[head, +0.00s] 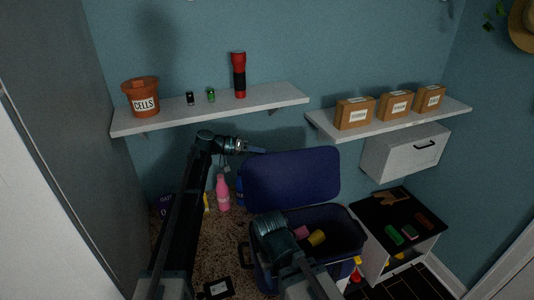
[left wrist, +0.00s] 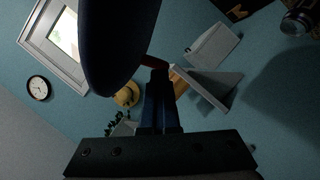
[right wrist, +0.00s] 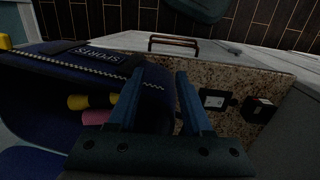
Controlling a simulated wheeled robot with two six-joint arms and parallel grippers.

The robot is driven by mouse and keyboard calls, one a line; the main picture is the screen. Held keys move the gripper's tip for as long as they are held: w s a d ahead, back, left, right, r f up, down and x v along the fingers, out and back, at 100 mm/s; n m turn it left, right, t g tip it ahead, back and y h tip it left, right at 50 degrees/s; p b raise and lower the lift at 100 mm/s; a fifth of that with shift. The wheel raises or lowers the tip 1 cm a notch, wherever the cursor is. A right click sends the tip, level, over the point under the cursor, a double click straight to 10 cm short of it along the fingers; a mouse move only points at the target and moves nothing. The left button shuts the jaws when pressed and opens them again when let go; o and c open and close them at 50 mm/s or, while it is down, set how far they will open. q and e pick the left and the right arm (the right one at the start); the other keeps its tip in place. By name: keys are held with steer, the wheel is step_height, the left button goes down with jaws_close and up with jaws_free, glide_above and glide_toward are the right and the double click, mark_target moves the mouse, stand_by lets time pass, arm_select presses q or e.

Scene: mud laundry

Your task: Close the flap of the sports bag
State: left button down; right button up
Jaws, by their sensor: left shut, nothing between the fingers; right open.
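The dark blue sports bag (head: 358,246) stands open, with pink and yellow items inside. Its flap (head: 292,178) is raised, standing up along the bag's back side. My left gripper (head: 260,151) is shut and empty at the flap's upper left corner. In the left wrist view the shut fingers (left wrist: 158,72) are close beside the dark flap (left wrist: 118,45); I cannot tell whether they touch. My right gripper (right wrist: 160,75) is open over the bag's side, with the bag's rim and zipper trim (right wrist: 85,63) to its left. In the head view my right arm hides its fingers.
Speckled counter (right wrist: 240,80) lies beside the bag. A pink bottle (head: 223,194) stands behind it at the left. A shelf (head: 215,108) hangs above, and a shelf with boxes (head: 390,117) is at the right. A black-topped cabinet (head: 402,222) stands right of the bag.

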arm_select(q)
steer(key=c, duration=1.1)
jaws_free()
steer(key=p+v, duration=0.2)
steer(key=v, duration=0.5)
steer(key=shift+a, duration=0.25)
